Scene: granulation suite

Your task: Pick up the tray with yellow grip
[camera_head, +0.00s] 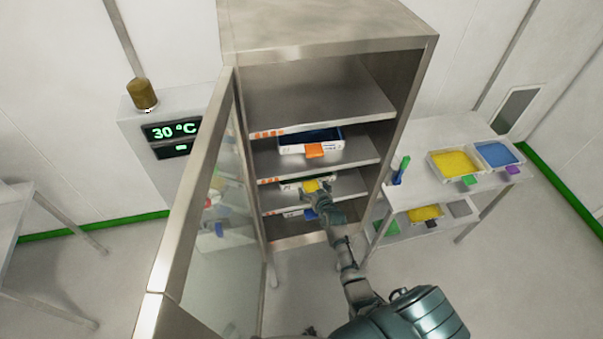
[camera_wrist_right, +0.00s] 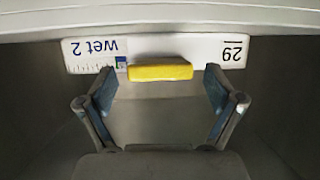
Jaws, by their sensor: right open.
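The tray with the yellow grip (camera_head: 291,187) sits on a middle shelf inside the open steel cabinet. In the right wrist view its white front (camera_wrist_right: 205,48) carries the labels "wet 2" and "29", which appear upside down. The yellow grip (camera_wrist_right: 160,72) sticks out from that front. My right gripper (camera_wrist_right: 158,90) is open, with one finger on each side of the yellow grip and a gap to both. In the head view my right gripper (camera_head: 318,196) reaches into the cabinet and partly covers the tray. My left gripper is not in view.
The cabinet's glass door (camera_head: 205,220) stands open on the left. A tray with an orange grip (camera_head: 314,150) is on the shelf above, and one with a blue grip (camera_head: 309,213) below. A side table (camera_head: 425,165) at the right holds trays of yellow and blue material.

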